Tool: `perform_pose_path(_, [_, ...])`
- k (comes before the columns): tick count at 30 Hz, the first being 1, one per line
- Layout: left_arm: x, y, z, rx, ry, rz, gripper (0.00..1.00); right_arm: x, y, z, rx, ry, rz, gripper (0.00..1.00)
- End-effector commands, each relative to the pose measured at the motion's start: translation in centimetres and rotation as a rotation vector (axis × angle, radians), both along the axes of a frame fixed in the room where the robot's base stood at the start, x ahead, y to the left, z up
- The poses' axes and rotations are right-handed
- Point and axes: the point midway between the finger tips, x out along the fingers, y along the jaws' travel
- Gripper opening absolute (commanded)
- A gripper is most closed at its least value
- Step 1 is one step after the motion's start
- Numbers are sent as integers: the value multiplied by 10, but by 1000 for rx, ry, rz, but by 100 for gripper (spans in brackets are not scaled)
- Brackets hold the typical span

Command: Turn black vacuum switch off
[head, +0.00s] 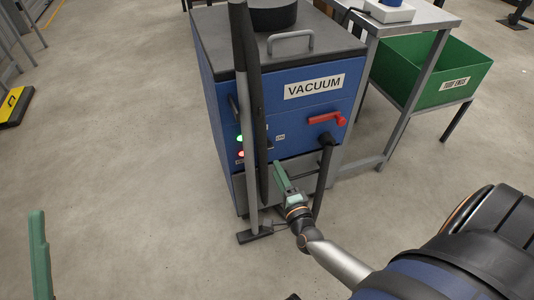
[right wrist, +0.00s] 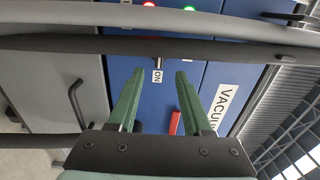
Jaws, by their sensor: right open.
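The blue vacuum cabinet (head: 300,113) stands ahead with a white VACUUM label (head: 314,87). In the right wrist view, a small dark switch (right wrist: 158,64) shows beside an ON label (right wrist: 157,76), close to the dark tube; its position is too small to tell. In the head view the wand largely hides that spot. My right gripper (head: 278,168) is open and empty, low in front of the cabinet. In the right wrist view its fingertips (right wrist: 159,73) lie either side of the switch in the picture, apart from the panel. One green finger of my left gripper (head: 40,255) shows at far left.
A grey wand (head: 252,190) and dark tube (head: 255,100) stand before the panel, near my right gripper. A red handle (head: 326,118) sits at right, above a black hose (head: 325,170). Green (head: 240,138) and red (head: 241,153) lamps glow. A green bin (head: 425,85) stands right.

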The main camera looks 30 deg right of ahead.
Motion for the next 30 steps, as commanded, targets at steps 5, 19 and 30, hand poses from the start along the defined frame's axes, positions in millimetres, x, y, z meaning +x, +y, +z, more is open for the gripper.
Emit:
perform_pose_path(5, [-18,-3,13,2,-110,-27,50,36,-9,-2,-2,-3,0,50])
perform_pose_path(19, [-17,-4,-4,-15,-90,-44,50,93,-22,-1,-3,2,2,50])
perform_pose_path(30, [-16,-4,-4,-15,-88,-44,50,95,-22,0,-3,2,2,43])
